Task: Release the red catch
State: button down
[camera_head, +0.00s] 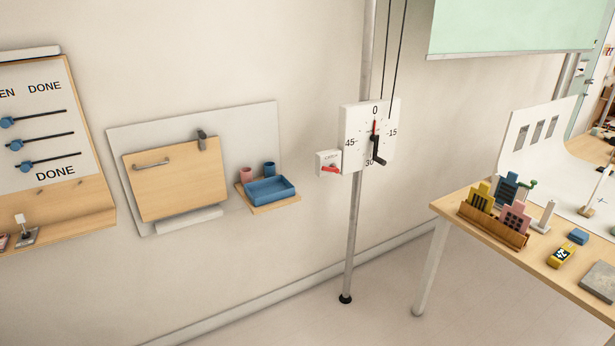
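The red catch (330,169) is a small red lever on a white box (323,157). It sits low on the box and points to the right, tilted slightly down. Small lettering above it is too small to read. The box is joined to the left side of a white dial plate (352,118) on a grey vertical pole. The dial is marked 0, 15, 30 and 45, with a red pointer at 0 and a black crank handle (378,150) hanging down. My gripper is not in view.
Left of the catch, a small wooden shelf (275,205) holds a blue tray (270,184) and two cups. A wooden flap panel (178,180) and a slider board (45,125) are further left. A table (448,211) with props stands at right. Floor around the pole is clear.

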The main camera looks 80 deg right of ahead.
aim_at(329, 168)
jog(key=u, duration=0.5)
jog(key=k, duration=0.15)
jog(key=z, duration=2.2)
